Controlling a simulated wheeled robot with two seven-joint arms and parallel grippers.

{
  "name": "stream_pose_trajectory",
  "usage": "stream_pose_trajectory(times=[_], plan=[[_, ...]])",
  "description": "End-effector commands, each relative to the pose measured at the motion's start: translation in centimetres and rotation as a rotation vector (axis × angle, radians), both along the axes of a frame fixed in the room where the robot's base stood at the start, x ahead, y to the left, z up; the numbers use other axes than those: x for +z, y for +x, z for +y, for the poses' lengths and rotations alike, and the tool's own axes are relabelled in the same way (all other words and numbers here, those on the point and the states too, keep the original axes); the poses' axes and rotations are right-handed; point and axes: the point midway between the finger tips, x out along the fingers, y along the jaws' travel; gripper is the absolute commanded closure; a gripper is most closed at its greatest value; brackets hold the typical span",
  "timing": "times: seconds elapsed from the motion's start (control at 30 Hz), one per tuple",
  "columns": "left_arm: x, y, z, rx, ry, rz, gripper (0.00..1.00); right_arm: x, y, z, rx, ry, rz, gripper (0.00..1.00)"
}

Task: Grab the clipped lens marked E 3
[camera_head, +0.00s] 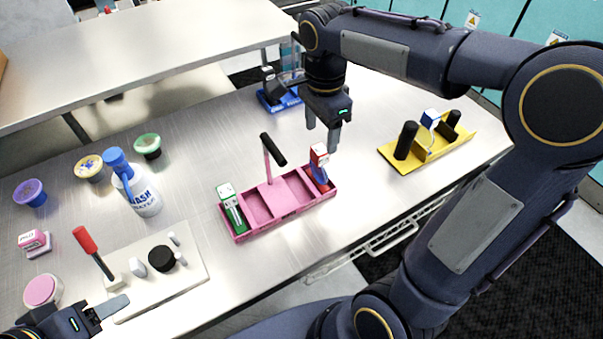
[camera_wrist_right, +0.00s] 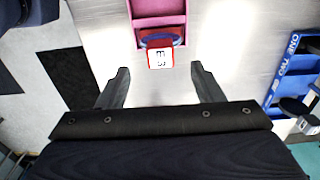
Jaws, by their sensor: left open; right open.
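The clipped lens marked E 3 (camera_head: 319,165) is a red and white piece with a blue part below, standing in the right end of the pink tray (camera_head: 290,215). In the right wrist view its white top with red edges and the E 3 marking (camera_wrist_right: 160,58) shows ahead of the fingers, near the middle. My right gripper (camera_head: 323,138) is open and empty, above and just behind the lens, apart from it; its two fingers (camera_wrist_right: 158,88) show in the right wrist view. My left gripper (camera_head: 112,305) is at the lower left, open, by the white board.
The pink tray also holds a green and white piece (camera_head: 231,208) and a black-topped handle (camera_head: 273,150). A yellow tray (camera_head: 436,154) stands right, a blue tray (camera_head: 282,102) behind. A wash bottle (camera_head: 138,190), small cups and a white board (camera_head: 197,272) with a red-handled tool are left.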

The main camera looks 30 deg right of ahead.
Motion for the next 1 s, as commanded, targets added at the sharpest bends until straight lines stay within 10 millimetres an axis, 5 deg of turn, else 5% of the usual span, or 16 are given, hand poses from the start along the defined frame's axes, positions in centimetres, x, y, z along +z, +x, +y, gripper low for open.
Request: stream_pose_trajectory(times=[0.5,0.8,1.0], plan=[[0.7,0.0,0.0,0.000,0.000,0.000,0.43,-6.6,0.0,0.2,0.001,0.001,0.003,0.40],[0.7,0.0,0.0,0.000,0.000,0.000,0.43,-7.2,0.1,0.2,0.002,0.001,-0.001,0.40],[0.7,0.0,0.0,0.000,0.000,0.000,0.43,-7.2,0.1,0.2,0.002,0.001,-0.001,0.66]])
